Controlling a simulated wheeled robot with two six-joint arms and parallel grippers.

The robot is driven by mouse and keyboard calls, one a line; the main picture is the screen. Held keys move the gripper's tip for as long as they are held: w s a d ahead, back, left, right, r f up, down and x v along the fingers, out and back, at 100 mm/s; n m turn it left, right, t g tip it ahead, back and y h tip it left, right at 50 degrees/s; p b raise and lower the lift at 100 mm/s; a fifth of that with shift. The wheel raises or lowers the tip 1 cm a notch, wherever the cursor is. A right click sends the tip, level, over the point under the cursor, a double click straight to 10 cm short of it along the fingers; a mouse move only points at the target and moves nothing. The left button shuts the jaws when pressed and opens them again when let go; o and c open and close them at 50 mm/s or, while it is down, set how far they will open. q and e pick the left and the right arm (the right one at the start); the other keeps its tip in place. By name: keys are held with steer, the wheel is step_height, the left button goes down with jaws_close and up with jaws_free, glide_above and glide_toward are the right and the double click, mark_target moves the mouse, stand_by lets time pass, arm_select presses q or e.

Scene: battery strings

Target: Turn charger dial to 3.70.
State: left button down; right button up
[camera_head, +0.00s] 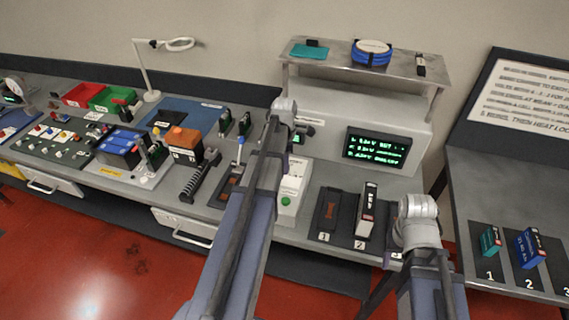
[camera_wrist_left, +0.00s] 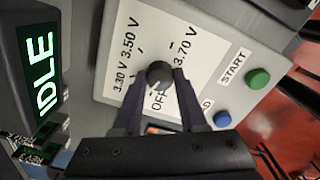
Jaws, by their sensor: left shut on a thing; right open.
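In the left wrist view, the black charger dial (camera_wrist_left: 159,74) sits on a white panel (camera_wrist_left: 120,78) marked 3.30 V, 3.50 V, 3.70 V and OFF. My left gripper (camera_wrist_left: 162,76) is shut on the dial, with one dark finger on each side of it. I cannot tell which mark the dial points to. The charger's screen (camera_wrist_left: 42,68) reads IDLE. In the head view, my left arm crosses in front of the charger (camera_head: 291,187) and hides the dial.
A green START button (camera_wrist_left: 258,79) and a blue button (camera_wrist_left: 222,118) are near my left fingers. Numbered slots hold a dark, upright pack (camera_head: 366,210) right of the charger. A metal shelf (camera_head: 335,53) and green-text display (camera_head: 376,149) stand behind.

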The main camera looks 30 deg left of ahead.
arm_select(q)
steer(key=m, duration=0.4)
steer(key=shift+m, duration=0.3)
steer(key=m, duration=0.3)
steer(key=shift+m, duration=0.4)
steer(key=m, duration=1.2)
steer(key=shift+m, duration=0.3)
steer(key=m, duration=0.3)
steer(key=shift+m, duration=0.4)
steer(key=m, duration=0.4)
steer(key=shift+m, duration=1.9)
